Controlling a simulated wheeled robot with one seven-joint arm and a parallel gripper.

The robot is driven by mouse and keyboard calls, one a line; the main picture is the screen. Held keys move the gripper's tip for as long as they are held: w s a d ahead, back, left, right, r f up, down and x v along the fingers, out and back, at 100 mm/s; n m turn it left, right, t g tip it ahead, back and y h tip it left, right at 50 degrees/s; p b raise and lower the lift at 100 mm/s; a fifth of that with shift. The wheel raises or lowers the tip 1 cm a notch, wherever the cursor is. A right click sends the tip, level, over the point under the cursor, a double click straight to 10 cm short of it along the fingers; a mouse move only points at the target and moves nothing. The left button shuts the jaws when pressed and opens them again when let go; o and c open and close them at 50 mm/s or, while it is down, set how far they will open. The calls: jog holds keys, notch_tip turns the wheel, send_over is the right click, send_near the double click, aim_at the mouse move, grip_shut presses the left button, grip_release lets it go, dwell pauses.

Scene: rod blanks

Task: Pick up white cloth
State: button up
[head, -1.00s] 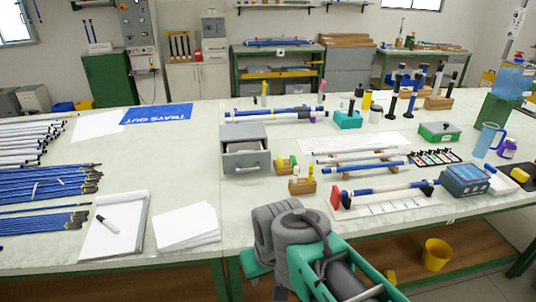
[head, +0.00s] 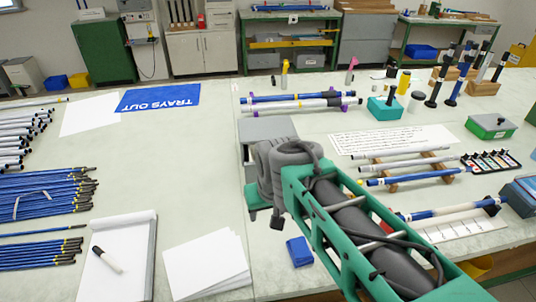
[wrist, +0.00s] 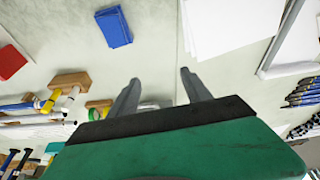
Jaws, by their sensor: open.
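I cannot pick out a white cloth with certainty. A fanned stack of flat white sheets (head: 205,266) lies near the table's front edge in the head view; it looks like paper. It also shows at the top of the wrist view (wrist: 230,25). Another flat white sheet (head: 88,114) lies at the back left, partly under the blue sheet. My gripper (wrist: 160,77) is open and empty above the table, with bare tabletop between its fingers. In the head view my arm hides part of the table right of the stack.
A small blue folded piece (head: 299,252) lies right of the stack, and a red one (wrist: 11,62) shows in the wrist view. A notepad with a pen (head: 120,255) and blue rods (head: 40,195) lie left. A grey drawer box (head: 265,127) stands behind my arm.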

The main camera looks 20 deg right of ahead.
jog(key=shift+o, duration=1.4)
jog(key=w+d+r+m, duration=0.1)
jog(key=w+d, duration=0.2)
jog(key=w, duration=0.8)
jog(key=shift+d+r+m+t+h+p, duration=0.15)
jog(key=shift+d+m+t+h+p, duration=0.15)
jog(key=shift+d+t+h+p, duration=0.1)
jog(key=o, duration=0.4)
jog(key=w+d+f, duration=0.1)
jog(key=w+d, duration=0.1)
jog(key=w, duration=0.2)
jog(key=w+d+m, duration=0.1)
jog(key=w+d, duration=0.1)
jog(key=w, duration=0.3)
jog(key=w+d+f+m+t+h, duration=0.1)
jog(key=w+d, duration=0.1)
jog(key=w, duration=0.2)
jog(key=shift+w+d+f, duration=0.25)
jog(key=shift+d+f, duration=0.05)
jog(key=p+x, duration=0.3)
jog(key=x, duration=0.9)
jog(key=shift+w+d, duration=0.1)
jog(key=shift+w, duration=0.15)
